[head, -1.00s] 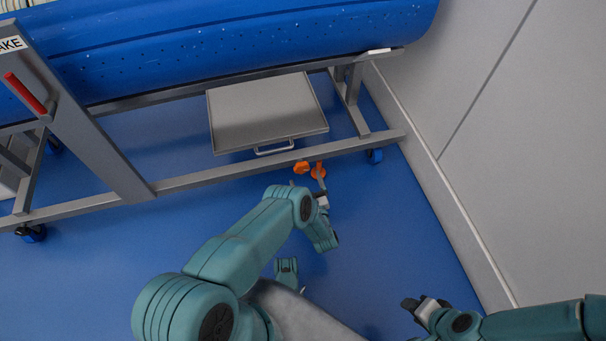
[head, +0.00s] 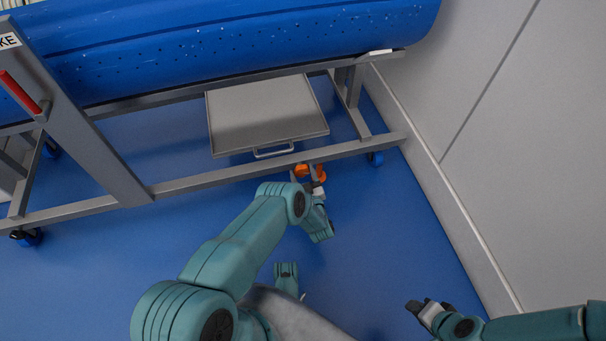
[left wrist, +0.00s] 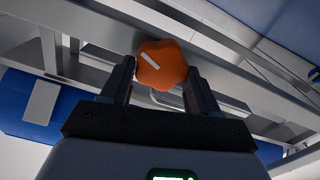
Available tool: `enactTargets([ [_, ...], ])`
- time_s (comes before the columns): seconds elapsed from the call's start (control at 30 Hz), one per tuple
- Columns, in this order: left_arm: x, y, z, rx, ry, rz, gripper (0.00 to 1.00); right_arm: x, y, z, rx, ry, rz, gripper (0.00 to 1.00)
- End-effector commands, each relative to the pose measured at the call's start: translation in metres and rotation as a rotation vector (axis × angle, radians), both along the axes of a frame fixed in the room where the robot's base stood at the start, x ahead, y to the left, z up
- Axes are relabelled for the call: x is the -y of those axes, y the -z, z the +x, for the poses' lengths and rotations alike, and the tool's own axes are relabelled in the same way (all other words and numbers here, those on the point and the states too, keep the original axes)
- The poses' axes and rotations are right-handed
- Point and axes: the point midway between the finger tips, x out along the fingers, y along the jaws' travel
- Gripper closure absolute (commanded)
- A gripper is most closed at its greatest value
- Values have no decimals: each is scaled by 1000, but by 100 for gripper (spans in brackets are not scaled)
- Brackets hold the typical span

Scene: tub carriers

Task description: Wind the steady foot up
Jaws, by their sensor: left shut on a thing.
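An orange lobed knob (left wrist: 162,66) with a white stripe sits between the two dark fingers of my left gripper (left wrist: 162,85) in the left wrist view. The fingers are shut on its sides. In the head view my left gripper (head: 311,181) reaches the orange parts (head: 301,171) beside the frame's lower front rail. The gripper partly covers them, and the foot itself cannot be made out. My right gripper (head: 427,309) is over the floor at the lower right, away from the knob; its finger opening is unclear.
The grey carrier frame (head: 225,176) holds a long blue tub (head: 250,45). A grey tray with a handle (head: 265,115) is under it. A wall (head: 510,140) closes the right side. Blue floor in front is open.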

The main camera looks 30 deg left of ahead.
Motion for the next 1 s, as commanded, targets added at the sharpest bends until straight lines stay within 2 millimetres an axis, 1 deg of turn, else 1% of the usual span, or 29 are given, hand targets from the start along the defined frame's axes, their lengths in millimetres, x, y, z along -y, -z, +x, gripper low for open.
enactTargets([
  [0.17,1,0,0,-29,0,25,70,0,0,0,0,0,0,57],
  [0.37,2,0,0,-116,0,99,70,0,0,0,0,0,0,57],
  [1.0,4,1,4,-568,0,485,70,0,0,0,0,0,0,57],
])
